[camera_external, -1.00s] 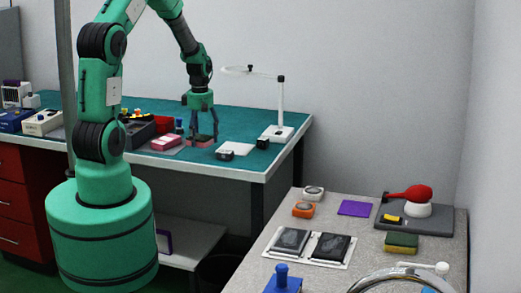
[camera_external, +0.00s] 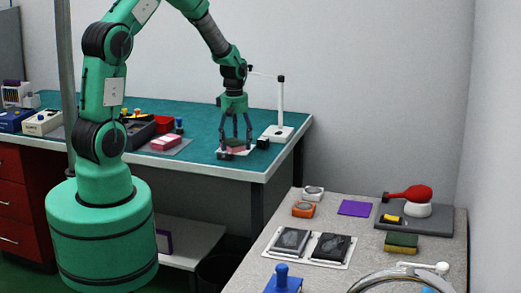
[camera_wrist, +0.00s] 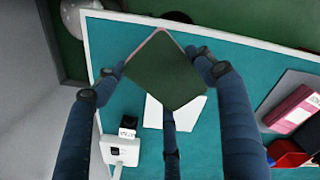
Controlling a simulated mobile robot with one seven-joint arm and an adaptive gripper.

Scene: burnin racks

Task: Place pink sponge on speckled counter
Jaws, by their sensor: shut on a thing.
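My gripper (camera_external: 236,147) is shut on the pink sponge (camera_external: 236,142) and holds it over the front right part of the teal bench. In the wrist view the sponge (camera_wrist: 165,72) lies between the fingers. Its dark green face is toward the camera, and a thin pink edge shows at the top. The speckled counter (camera_external: 330,222) is at the lower right, across a gap from the bench and from my gripper.
On the counter are a black-and-white tray (camera_external: 309,262), a purple pad (camera_external: 355,208), a yellow-green sponge (camera_external: 402,242) and a dark board with a red-handled item (camera_external: 408,192). A white stand (camera_external: 281,105) is close right of my gripper. Bare counter lies around the purple pad.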

